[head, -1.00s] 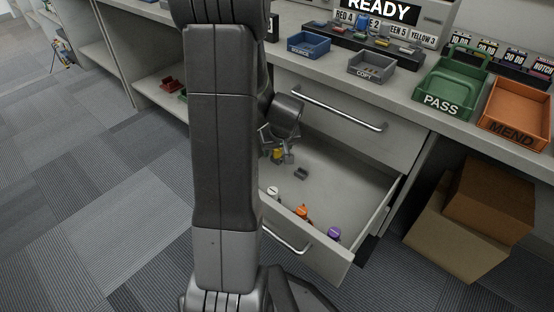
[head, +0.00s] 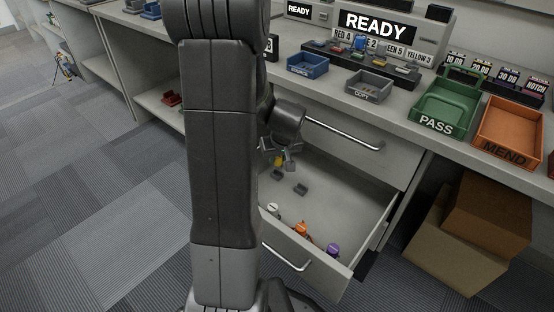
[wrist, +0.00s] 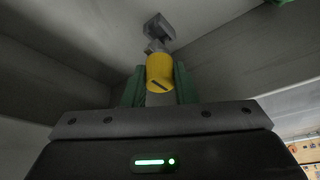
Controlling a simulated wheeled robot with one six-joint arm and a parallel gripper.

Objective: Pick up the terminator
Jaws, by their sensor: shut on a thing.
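My gripper (head: 279,157) is shut on a yellow terminator (head: 278,161), over the open drawer (head: 335,205). In the wrist view the terminator's yellow body (wrist: 160,72) sits between the two green fingers, with a dark slot mark on its end. A grey block (wrist: 158,26) shows beyond it; I cannot tell from this view whether they touch. In the head view the grey block (head: 279,174) lies on the drawer floor below the gripper. White (head: 273,208), orange (head: 301,228) and purple (head: 333,249) capped pieces stand near the drawer front.
A second grey block (head: 301,189) lies in the drawer. The closed upper drawer's handle (head: 344,133) is close to my gripper. On the counter are blue (head: 308,65), grey (head: 369,86), green (head: 446,106) and orange (head: 510,127) trays. Cardboard boxes (head: 470,225) stand at the right.

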